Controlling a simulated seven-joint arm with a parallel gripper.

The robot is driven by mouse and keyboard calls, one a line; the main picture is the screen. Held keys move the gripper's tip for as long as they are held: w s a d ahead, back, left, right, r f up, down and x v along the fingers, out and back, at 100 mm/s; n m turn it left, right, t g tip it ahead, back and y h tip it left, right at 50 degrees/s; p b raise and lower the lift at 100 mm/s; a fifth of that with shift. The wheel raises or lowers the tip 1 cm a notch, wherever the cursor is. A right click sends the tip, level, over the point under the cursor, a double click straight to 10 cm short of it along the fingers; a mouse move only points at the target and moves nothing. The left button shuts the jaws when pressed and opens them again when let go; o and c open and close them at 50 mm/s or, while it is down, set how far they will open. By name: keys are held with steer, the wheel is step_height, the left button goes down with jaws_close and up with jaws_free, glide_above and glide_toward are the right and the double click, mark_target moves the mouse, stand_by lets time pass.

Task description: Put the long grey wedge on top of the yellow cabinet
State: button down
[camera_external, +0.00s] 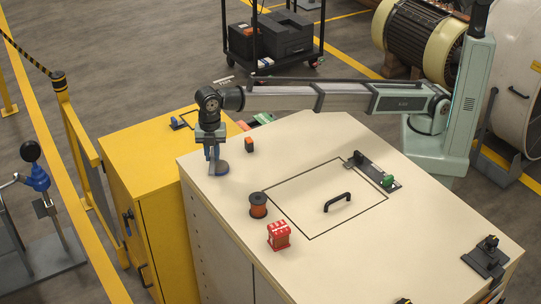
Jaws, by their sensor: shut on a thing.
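My gripper (214,160) points down over the far left corner of the cream cabinet top. It is shut on a small blue-grey object (221,169), which is low over or touching the top; its full shape is partly hidden by the fingers. I cannot make out whether it is the long grey wedge, and I see no other clear wedge. The yellow cabinet (150,160) stands just left of the cream cabinet, its top a little lower. A small dark item with a blue part (177,123) lies on its top near the back.
The cream cabinet (330,260) holds an orange-and-black block (249,145), a dark spool (258,205), a red box (278,236), a black handle (337,203) and a black bracket with a green part (377,170). The yellow top's front is clear. A yellow railing (75,140) stands left.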

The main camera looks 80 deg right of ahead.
steer(key=w+d+f+m, duration=0.2)
steer(key=w+d, duration=0.2)
steer(key=d, duration=0.7)
steer(key=w+d+f+m, duration=0.1)
steer(key=w+d, duration=0.2)
steer(key=d, duration=0.7)
steer(key=w+d+f+m, duration=0.2)
steer(key=w+d, duration=0.2)
steer(key=d, duration=0.7)
steer(key=shift+s+d+f+m, duration=0.3)
steer(key=shift+d+f+m, duration=0.6)
steer(key=shift+f, duration=1.1)
steer(key=shift+s+d+f+m, duration=0.35)
steer(key=shift+f+m, duration=0.95)
steer(key=shift+f, duration=0.65)
steer(key=shift+s+d+f+m, duration=0.25)
steer(key=shift+d+f+m, duration=0.65)
steer(key=shift+f, duration=1.1)
steer(key=shift+a+f, duration=0.1)
steer(key=shift+a, duration=0.15)
steer(key=c, duration=1)
jaws_free()
